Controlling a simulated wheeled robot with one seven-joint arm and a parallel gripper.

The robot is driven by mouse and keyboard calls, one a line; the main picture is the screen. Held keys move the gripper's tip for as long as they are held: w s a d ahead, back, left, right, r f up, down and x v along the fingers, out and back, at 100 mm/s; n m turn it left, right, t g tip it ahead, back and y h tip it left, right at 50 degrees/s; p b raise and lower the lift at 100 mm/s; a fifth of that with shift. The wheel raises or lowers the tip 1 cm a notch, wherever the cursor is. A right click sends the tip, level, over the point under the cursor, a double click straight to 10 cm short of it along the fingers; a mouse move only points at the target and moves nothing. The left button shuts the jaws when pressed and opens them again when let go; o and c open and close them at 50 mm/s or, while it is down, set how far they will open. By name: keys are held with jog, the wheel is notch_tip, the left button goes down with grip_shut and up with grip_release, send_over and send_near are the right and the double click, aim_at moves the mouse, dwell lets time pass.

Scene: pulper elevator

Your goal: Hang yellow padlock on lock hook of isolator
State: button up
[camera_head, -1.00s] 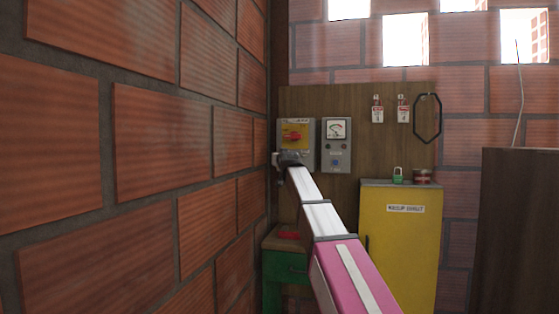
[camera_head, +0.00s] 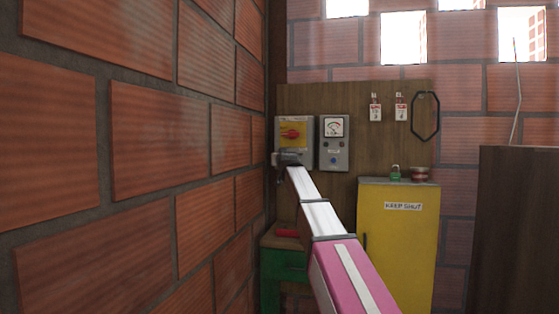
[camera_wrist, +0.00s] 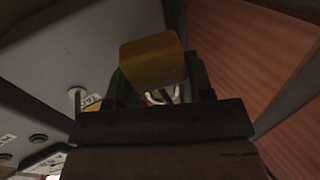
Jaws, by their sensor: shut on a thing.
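The isolator (camera_head: 306,128) is a grey box with a yellow plate and a red handle, on a wooden board at the back. My gripper (camera_head: 286,158) is at its lower left corner and covers part of it. In the wrist view my gripper (camera_wrist: 157,84) is shut on the yellow padlock (camera_wrist: 152,62), whose body lies between the fingers. Its pale shackle (camera_wrist: 168,95) shows partly below the body. A grey surface with a round knob is at the left there. The lock hook cannot be made out, and I cannot tell whether the shackle touches it.
A grey meter box (camera_head: 334,156) is right of the isolator. Red-and-white tags (camera_head: 375,108) and a black loop (camera_head: 425,115) hang further right. A yellow cabinet (camera_head: 398,245) carries a green padlock (camera_head: 396,173) and a round tin (camera_head: 419,174). A brick wall (camera_head: 160,130) runs close on the left.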

jog(key=o, duration=1)
jog(key=shift+s, duration=0.1)
